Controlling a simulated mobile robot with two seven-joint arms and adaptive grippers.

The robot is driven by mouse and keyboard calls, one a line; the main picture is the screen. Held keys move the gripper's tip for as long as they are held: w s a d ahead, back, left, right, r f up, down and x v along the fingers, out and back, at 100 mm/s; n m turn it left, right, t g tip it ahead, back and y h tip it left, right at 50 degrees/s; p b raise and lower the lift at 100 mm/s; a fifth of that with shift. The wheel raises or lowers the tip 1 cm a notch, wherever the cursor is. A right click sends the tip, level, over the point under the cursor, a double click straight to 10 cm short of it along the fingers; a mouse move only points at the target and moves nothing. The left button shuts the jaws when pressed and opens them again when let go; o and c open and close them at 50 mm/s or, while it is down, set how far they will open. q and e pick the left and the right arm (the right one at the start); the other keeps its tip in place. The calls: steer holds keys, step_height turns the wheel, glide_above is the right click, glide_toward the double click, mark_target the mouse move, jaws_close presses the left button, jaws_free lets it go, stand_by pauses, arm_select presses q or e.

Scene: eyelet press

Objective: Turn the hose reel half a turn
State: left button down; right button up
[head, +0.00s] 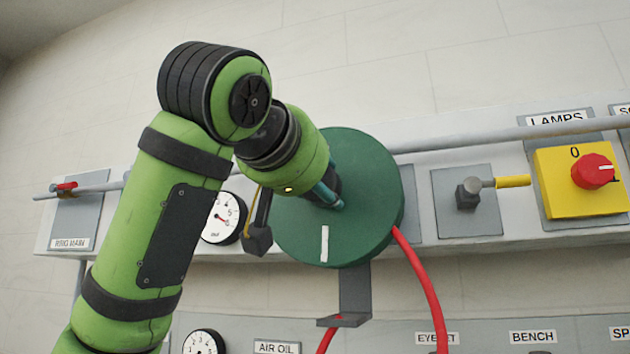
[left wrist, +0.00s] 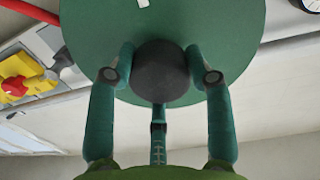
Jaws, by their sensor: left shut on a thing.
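The hose reel (head: 365,185) is a green disc on the wall panel, with a white mark (head: 325,243) low on its face in the head view. A red hose (head: 420,275) hangs from its right side. The reel also fills the top of the left wrist view (left wrist: 225,40). My left gripper (head: 333,194) is at the front of the reel. In the left wrist view its teal fingers (left wrist: 160,76) are shut on a dark faceted knob (left wrist: 160,65) on the disc's face. In the head view my wrist mostly hides the knob. My right gripper is not in view.
A pressure gauge (head: 222,219) sits left of the reel. To the right are a valve with a yellow handle (head: 512,182) and a yellow box with a red knob (head: 592,171). A grey pipe (head: 480,138) runs behind. A bracket (head: 354,290) extends below the reel.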

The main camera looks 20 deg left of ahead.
arm_select(q)
steer(key=c, duration=0.6)
jaws_free()
steer(key=shift+a+r, duration=0.1)
steer(key=shift+r, duration=0.25)
steer(key=shift+o, duration=0.4)
steer(key=shift+w+f, duration=0.15)
steer(key=shift+s, duration=0.25)
steer(key=s, duration=1.1)
steer(key=shift+s+a, duration=0.25)
steer(key=shift+a, duration=0.2)
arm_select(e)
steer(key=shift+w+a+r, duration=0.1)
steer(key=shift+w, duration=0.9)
arm_select(q)
steer(key=shift+f, duration=0.1)
